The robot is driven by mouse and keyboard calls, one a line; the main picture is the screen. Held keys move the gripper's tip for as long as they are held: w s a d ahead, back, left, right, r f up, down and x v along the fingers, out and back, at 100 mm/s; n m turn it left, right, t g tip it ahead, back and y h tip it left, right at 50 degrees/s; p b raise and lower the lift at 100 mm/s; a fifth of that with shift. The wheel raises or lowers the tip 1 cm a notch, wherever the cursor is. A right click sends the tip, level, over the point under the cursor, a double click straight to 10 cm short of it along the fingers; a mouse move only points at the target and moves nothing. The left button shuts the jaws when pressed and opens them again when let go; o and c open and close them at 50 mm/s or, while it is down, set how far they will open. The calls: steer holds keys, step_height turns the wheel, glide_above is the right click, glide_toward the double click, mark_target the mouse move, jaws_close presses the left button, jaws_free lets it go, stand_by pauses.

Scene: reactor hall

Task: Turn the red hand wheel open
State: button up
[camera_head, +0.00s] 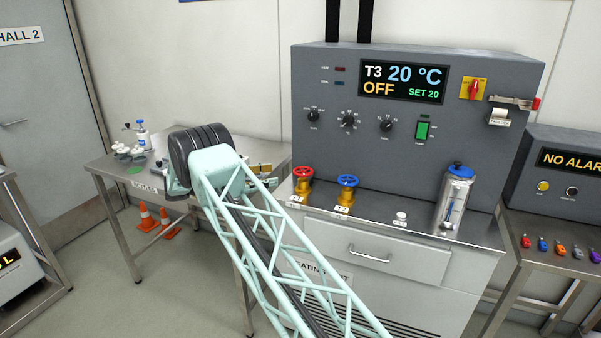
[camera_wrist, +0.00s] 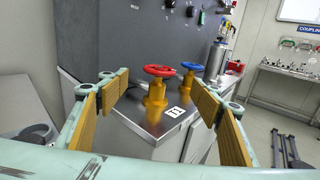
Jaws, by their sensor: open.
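The red hand wheel (camera_head: 303,171) sits on a brass valve at the left front of the grey heating unit's steel top. In the head view my arm hides most of the gripper.
The heating unit (camera_head: 400,130) has a display reading T3 20 °C, OFF. A metal flask with a blue cap (camera_head: 456,195) stands at the right of its top. A bottle table (camera_head: 135,180) is at left, an alarm panel (camera_head: 570,160) at right. Orange cones (camera_head: 147,217) stand on the floor.

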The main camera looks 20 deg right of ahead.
mark_target(303, 170)
steer(key=shift+s+d+b, duration=0.35)
steer(key=shift+d+b, duration=0.05)
steer(key=shift+d, duration=1.85)
steer(key=shift+s+d+b, duration=0.3)
steer(key=shift+d+b, duration=0.05)
steer(key=shift+d, duration=1.95)
steer(key=shift+s+d+b, duration=0.35)
steer(key=shift+d+b, duration=0.05)
steer(key=shift+d, duration=1.85)
steer(key=shift+c, duration=0.2)
steer(key=c, duration=0.8)
